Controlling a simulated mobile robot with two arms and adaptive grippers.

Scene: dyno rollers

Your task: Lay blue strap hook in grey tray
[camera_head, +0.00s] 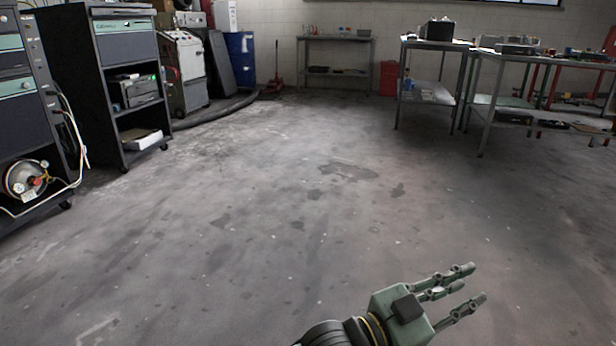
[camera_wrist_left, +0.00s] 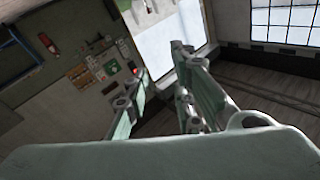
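My left gripper (camera_head: 472,284) shows at the bottom right of the head view, above bare floor. Its green fingers stand apart, with nothing between them. In the left wrist view the fingers (camera_wrist_left: 161,72) are also spread and empty, with a wall and bright openings beyond. My right gripper is in neither view. I cannot make out a blue strap hook or a grey tray in either view. Small items on the far tables are too small to identify.
Workbenches (camera_head: 432,45) and (camera_head: 515,55) with clutter stand at the back right. A shelf table (camera_head: 335,40) stands by the back wall. Dark equipment cabinets (camera_head: 125,60) and a blue barrel (camera_head: 240,58) line the left. The stained floor (camera_head: 240,230) between is clear.

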